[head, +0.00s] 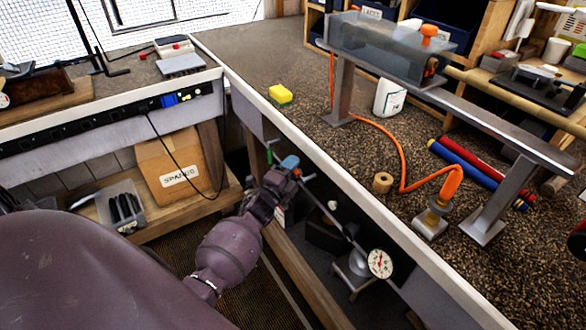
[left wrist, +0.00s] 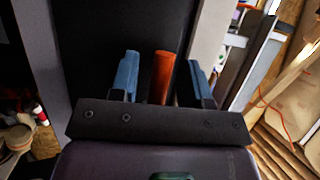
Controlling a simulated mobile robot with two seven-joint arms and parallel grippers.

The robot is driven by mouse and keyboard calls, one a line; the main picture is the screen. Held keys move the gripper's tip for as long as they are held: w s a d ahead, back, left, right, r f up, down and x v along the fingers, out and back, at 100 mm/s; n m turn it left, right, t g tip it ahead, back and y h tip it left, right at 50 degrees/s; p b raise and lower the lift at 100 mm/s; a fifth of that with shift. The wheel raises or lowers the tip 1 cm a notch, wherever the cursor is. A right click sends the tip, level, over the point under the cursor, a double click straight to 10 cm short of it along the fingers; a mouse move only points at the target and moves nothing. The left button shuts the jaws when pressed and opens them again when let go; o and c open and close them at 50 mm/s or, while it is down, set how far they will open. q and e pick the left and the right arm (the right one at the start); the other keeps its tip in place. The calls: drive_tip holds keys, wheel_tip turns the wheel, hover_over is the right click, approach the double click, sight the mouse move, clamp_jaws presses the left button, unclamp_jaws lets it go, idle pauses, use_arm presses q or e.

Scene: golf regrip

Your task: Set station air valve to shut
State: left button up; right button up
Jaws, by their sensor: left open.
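My left gripper (head: 291,163) is at the front face of the workbench, just below its white edge. In the left wrist view its two blue fingers (left wrist: 162,80) are apart. An orange-red lever (left wrist: 162,75), which looks like the valve handle, stands between the fingers against a dark panel. A gap shows on both sides of it, so the fingers do not visibly grip it. I cannot tell its depth relative to the fingertips. In the head view the gripper mostly hides this spot. My right gripper is not in view.
The workbench edge (head: 330,185) runs diagonally beside my left arm. A round white dial gauge (head: 380,263) is below it. A small green part (head: 269,152) is just left of the gripper. On the bench are a yellow sponge (head: 280,95) and an orange hose (head: 400,165).

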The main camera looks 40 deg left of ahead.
use_arm(q)
clamp_jaws()
idle(0.4)
